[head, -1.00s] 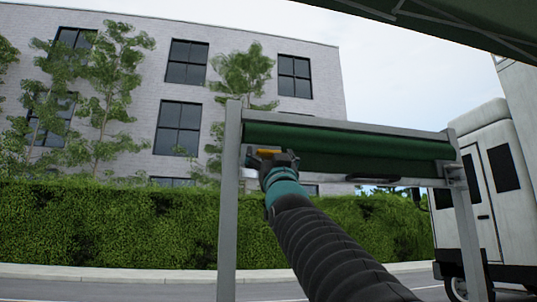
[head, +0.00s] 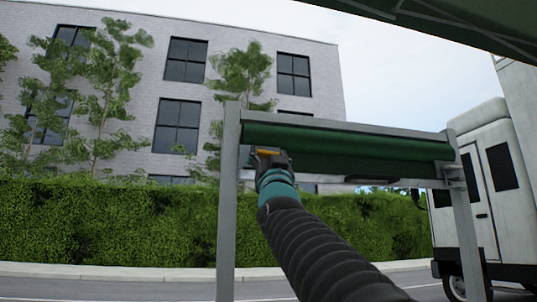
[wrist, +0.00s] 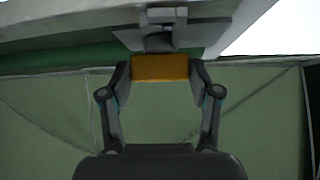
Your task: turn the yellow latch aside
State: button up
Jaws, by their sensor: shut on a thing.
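The yellow latch (wrist: 160,68) sits in the middle of the wrist view, between the two fingertips of my gripper (wrist: 160,72). The fingers touch it on its left and right sides and are shut on it. Behind it is a grey mount (wrist: 165,18) on the underside of the frame. In the head view the latch (head: 267,151) shows as a small yellow bar at the left end of the green roll, near the left post. My gripper (head: 272,163) is at it and hides part of it.
A grey metal frame (head: 230,200) with two posts carries a rolled green cover (head: 350,143). A dark bar-like handle (head: 375,183) hangs under its right part. A white truck (head: 490,190) stands at the right. A hedge and building lie behind.

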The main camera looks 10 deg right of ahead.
jog(key=shift+r+m+h, duration=0.1)
jog(key=shift+m+h, duration=0.3)
jog(key=shift+m, duration=0.1)
jog(key=m+g+h+p, duration=0.1)
jog(key=m+h+p, duration=0.1)
jog(key=m+g+h+p, duration=0.1)
jog(key=m+h+p, duration=0.1)
jog(key=m, duration=0.1)
jog(key=m+g+h+p, duration=0.1)
jog(key=m+h+p, duration=0.1)
jog(key=m+h, duration=0.1)
jog(key=shift+a+r, duration=0.25)
jog(key=m+g+h+p, duration=0.1)
jog(key=m+g+h, duration=0.1)
jog(key=m, duration=0.1)
jog(key=shift+a+f+m, duration=0.1)
jog(key=shift+m, duration=0.2)
jog(key=m+g+h, duration=0.1)
jog(key=m+g, duration=0.1)
jog(key=m, duration=0.1)
jog(key=m+g+h, duration=0.1)
jog(key=m+g, duration=0.1)
jog(key=m, duration=0.1)
jog(key=shift+a+g, duration=0.1)
jog(key=shift+g, duration=0.2)
jog(key=shift+m+g+y, duration=0.3)
jog(key=shift+m+g, duration=1.3)
jog(key=shift+m, duration=0.5)
jog(key=shift+m+g, duration=0.3)
jog(key=shift+m, duration=0.1)
